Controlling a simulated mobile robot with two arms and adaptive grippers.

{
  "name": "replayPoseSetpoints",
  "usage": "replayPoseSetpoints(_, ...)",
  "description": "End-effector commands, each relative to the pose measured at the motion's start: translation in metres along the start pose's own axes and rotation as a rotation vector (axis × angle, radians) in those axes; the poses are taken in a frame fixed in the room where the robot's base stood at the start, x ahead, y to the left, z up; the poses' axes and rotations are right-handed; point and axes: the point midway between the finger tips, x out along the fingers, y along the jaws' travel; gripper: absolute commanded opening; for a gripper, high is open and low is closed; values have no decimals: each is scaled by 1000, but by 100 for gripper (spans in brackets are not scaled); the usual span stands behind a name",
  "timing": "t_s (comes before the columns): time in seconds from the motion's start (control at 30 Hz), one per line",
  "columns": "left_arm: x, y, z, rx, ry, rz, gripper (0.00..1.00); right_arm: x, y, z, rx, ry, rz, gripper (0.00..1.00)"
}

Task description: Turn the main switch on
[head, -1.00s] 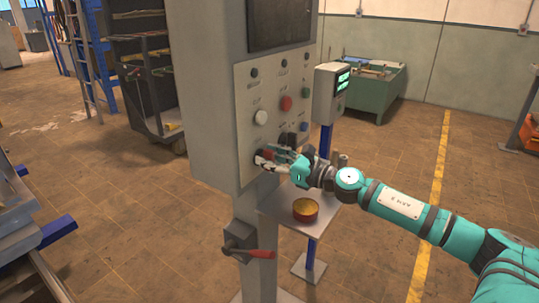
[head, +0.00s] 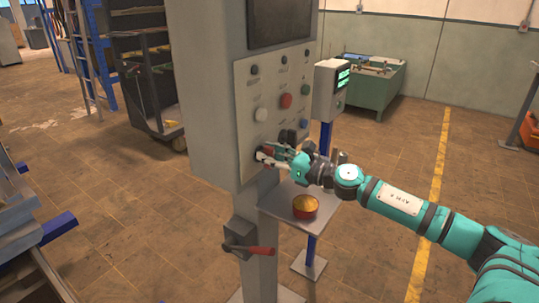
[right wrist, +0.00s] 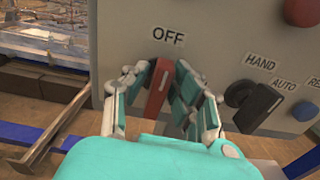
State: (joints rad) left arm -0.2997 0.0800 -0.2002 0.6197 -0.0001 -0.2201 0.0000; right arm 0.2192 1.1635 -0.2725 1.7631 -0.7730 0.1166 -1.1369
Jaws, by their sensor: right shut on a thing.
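The main switch is a red handle (right wrist: 158,90) under the word OFF, low on the control panel (head: 243,85). In the right wrist view it stands roughly upright, leaning slightly. My right gripper (right wrist: 155,82) is shut on the red handle, with a finger on each side of it. In the head view my right gripper (head: 272,156) covers most of the switch at the panel's lower left. My left gripper is not in view.
A black selector switch (right wrist: 258,105) marked HAND and AUTO is just right of the gripper. White (head: 261,115) and red (head: 286,100) buttons sit above. A red-handled lever (head: 255,250) is on the post.

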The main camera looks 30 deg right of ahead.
Motion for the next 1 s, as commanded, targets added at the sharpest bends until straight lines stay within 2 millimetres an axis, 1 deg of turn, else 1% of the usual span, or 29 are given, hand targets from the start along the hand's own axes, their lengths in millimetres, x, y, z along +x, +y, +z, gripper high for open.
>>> replayPoseSetpoints(0.27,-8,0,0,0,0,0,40,0,-2,1,191,-1,0,0)
replayPoseSetpoints(1.0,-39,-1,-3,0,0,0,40,0,-8,0,894,-1,-1,0)
